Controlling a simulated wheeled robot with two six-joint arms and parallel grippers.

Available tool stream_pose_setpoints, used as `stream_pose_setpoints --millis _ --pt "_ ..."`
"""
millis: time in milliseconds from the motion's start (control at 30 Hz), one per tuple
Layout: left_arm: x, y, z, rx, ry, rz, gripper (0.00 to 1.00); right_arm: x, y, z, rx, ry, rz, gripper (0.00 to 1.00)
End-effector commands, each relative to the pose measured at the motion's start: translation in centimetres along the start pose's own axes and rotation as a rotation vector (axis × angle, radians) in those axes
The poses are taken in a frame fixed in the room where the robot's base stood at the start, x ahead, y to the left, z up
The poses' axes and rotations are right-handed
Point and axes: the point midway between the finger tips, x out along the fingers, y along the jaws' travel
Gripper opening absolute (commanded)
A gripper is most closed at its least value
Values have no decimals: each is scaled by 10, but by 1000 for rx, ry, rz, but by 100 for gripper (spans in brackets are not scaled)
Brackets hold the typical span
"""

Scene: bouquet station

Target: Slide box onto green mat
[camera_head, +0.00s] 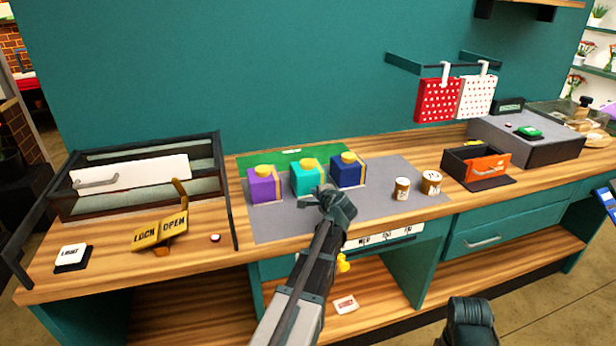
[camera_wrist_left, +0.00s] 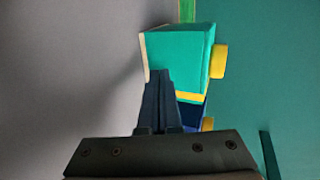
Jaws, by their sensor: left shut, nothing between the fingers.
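Three boxes with yellow knobs on top stand in a row on a grey mat (camera_head: 290,222): purple (camera_head: 262,188), teal (camera_head: 305,182) and navy (camera_head: 346,176). The green mat (camera_head: 272,160) lies behind them, against the wall side. My left gripper (camera_head: 324,192) is shut and empty, at the near side of the teal box, close to the navy one. In the left wrist view its closed fingers (camera_wrist_left: 160,75) overlap the teal box (camera_wrist_left: 175,55); whether they touch it I cannot tell. The navy box (camera_wrist_left: 188,115) is partly hidden behind the fingers.
Two small tins (camera_head: 401,190) stand right of the boxes. A glass-and-black case (camera_head: 130,180) and a yellow lock/open sign (camera_head: 160,232) are left. A black bin (camera_head: 465,168) with an orange front is right. Grey mat before the boxes is mostly clear.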

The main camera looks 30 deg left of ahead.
Motion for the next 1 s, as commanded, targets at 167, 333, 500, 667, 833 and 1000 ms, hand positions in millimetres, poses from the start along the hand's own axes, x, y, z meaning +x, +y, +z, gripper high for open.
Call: stream_pose_setpoints --millis 167,333,500,667,833,1000 --pt "1 -1 0 0 0 0 0 0 0 0 0 0 0 100" --pt "7 -3 -1 0 0 0 0 0 0 0 0 0 0 100" --pt "15 -7 0 -1 -1 0 0 0 0 0 0 0 0 100" --pt "22 -10 0 0 -1 0 0 0 0 0 0 0 0 100" --pt "29 -13 0 0 -1 0 0 0 0 0 0 0 0 100" --pt "36 -16 0 0 0 0 0 0 0 0 0 0 0 100"
